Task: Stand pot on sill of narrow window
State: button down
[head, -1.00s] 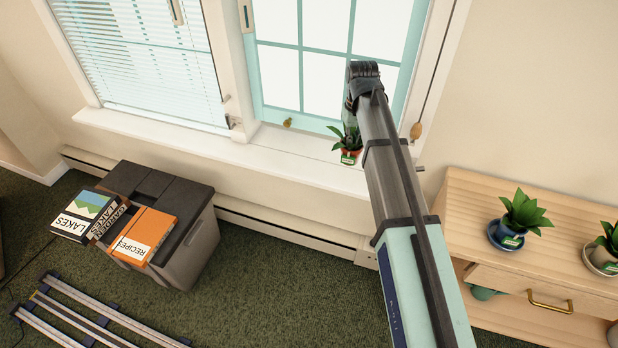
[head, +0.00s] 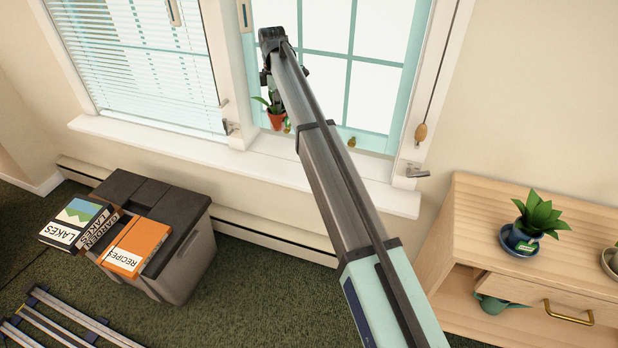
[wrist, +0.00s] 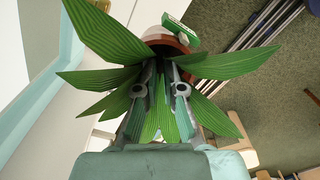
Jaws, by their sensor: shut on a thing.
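A plant in a small terracotta pot (head: 277,121) hangs from my gripper (head: 271,98) in the head view, in front of the lower left corner of the right window (head: 330,75). The pot looks upright and above the white sill (head: 370,188); its gap to the sill cannot be judged. In the wrist view, the fingers of my gripper (wrist: 160,88) are closed among the green leaves (wrist: 105,85). The pot (wrist: 158,35) shows beyond them, with a green-and-white label. The left window (head: 145,65) has blinds. My arm hides part of the sill.
A latch (head: 230,127) stands at the post between the windows. Small yellowish pieces (head: 352,141) sit low at the right window. A crank (head: 415,170) and cord pull (head: 421,132) are at its right. A dark bin (head: 165,225) with books stands below; a wooden cabinet (head: 465,225) stands right.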

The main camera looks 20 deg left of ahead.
aim_at(279, 125)
jog(key=shift+f+n, duration=0.3)
jog(key=shift+n, duration=0.1)
notch_tip(279, 125, down, 19)
jog(key=shift+f+p, duration=0.2)
jog(key=shift+p, duration=1.05)
jog(key=shift+f, duration=0.1)
jog(key=c, duration=1.6)
grip_release()
jog(key=o, duration=0.3)
notch_tip(279, 125, up, 12)
jog(key=shift+r+b, duration=0.1)
jog(key=shift+b, duration=0.9)
